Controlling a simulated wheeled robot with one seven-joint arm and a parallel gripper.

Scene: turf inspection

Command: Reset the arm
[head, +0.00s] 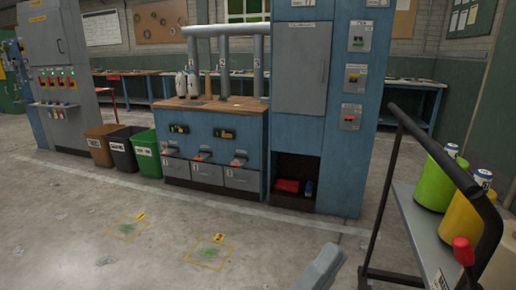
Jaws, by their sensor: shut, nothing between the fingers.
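A smooth grey piece of my own arm (322,268) shows at the bottom edge, right of centre, above the concrete floor. No fingers can be made out on it, and my gripper is not in view. Two green turf patches lie flat on the floor in front of the blue workbench. The farther patch (126,229) is to the left and the nearer patch (209,252) is to the right. Each has a yellow outline and a small yellow number marker.
A trolley (420,232) with a black handle and green and yellow canisters stands close at the right. Ahead are a blue workbench (217,146) with drawers and a tall blue cabinet (340,170). Brown, black and green bins stand left of it. The front-left floor is open.

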